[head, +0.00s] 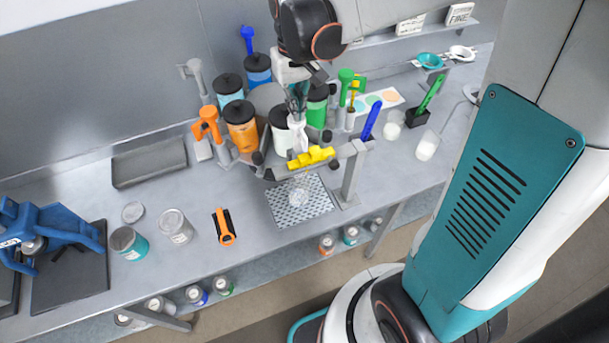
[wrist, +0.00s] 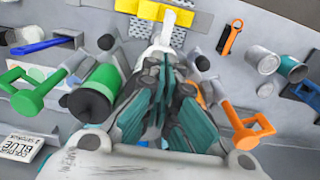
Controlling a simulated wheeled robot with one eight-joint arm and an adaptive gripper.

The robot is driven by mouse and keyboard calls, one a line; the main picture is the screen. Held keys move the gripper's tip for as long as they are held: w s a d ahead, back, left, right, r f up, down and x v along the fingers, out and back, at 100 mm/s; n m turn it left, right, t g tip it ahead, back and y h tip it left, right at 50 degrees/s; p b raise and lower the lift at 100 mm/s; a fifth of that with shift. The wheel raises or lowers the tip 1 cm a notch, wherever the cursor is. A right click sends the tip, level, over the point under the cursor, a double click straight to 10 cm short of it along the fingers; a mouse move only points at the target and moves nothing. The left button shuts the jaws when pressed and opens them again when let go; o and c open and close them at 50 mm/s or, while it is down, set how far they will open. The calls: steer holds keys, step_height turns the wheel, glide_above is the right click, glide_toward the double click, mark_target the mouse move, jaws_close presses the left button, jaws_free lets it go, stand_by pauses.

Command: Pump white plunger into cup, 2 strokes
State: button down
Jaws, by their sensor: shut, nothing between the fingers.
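The white plunger (head: 299,136) stands at the front of the carousel of canisters, beside a white canister (head: 280,137). Its handle also shows in the wrist view (wrist: 164,30), just beyond my fingertips. My gripper (head: 297,108) points down at the plunger's top; its dark teal fingers are together in the wrist view (wrist: 166,68), with nothing held. Whether the fingertips touch the plunger I cannot tell. A clear cup (head: 299,196) stands on the perforated drip tray (head: 284,213), below and in front of the yellow piece (head: 312,157).
An orange canister (head: 241,130) and orange handle (head: 207,122) are left of my gripper. A green canister (head: 317,113), green handle (head: 349,82) and blue handle (head: 371,119) are on its right. A grey post (head: 351,172) stands right of the tray.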

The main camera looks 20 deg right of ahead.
steer(key=shift+f+b, duration=1.7)
steer(key=shift+f, duration=0.4)
steer(key=shift+r, duration=0.15)
steer(key=shift+r+p, duration=1.6)
steer(key=shift+r, duration=0.7)
step_height(320, 180, up, 6)
steer(key=p, duration=0.3)
steer(key=shift+s+r, duration=0.1)
steer(key=shift+s, duration=0.05)
